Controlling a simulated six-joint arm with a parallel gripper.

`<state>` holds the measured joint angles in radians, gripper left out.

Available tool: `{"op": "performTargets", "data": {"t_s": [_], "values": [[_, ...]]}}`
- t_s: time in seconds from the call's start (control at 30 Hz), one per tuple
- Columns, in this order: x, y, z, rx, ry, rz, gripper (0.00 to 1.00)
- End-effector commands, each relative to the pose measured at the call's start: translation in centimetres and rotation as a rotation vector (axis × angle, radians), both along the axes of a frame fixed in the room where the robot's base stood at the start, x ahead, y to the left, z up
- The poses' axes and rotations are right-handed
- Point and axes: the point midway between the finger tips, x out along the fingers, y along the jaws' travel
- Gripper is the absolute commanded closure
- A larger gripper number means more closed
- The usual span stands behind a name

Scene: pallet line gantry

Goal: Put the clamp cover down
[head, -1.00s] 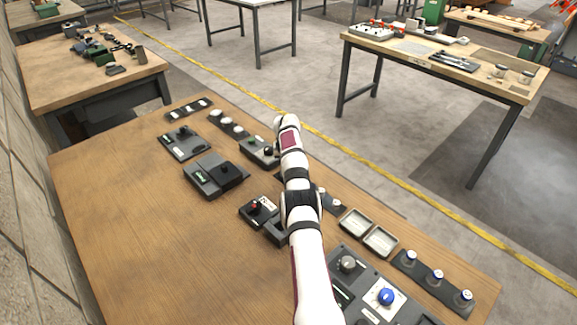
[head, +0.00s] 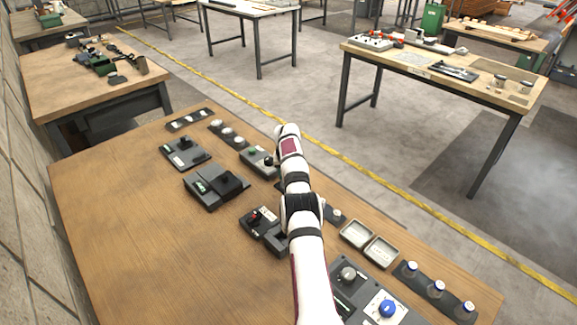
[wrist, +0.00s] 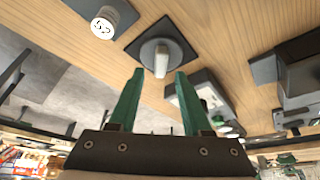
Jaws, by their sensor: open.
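My gripper (wrist: 160,74) shows in the wrist view with its two green fingers apart and nothing held between them. Beyond the fingertips, a grey knob or lever (wrist: 161,60) stands on a dark square plate (wrist: 140,50). I cannot tell for sure which part is the clamp cover. In the head view, a dark box with a black block on top (head: 216,187) sits left of my arm and may be the clamp. In that view my gripper is hidden by my own white arm.
The wooden bench holds a small panel with a red lever (head: 258,218), two pale trays (head: 357,233), a panel with a blue knob (head: 387,308) and a row of white-topped bottles (head: 437,287). The bench's left front is bare. A white cylinder (wrist: 106,22) shows in the wrist view.

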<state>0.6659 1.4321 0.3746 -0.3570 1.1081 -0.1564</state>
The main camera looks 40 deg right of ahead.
Motion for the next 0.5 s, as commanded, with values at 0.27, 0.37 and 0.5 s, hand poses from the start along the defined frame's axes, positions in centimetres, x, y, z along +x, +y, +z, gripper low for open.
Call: {"op": "performTargets", "data": {"t_s": [0.27, 0.37, 0.5], "values": [[-1.6, 1.6, 5.3, -0.002, -0.003, 0.0, 0.51], [-2.3, 2.3, 7.6, 0.0, -0.002, -0.001, 0.51], [-2.9, 2.9, 9.6, -0.001, -0.002, 0.0, 0.51]]}}
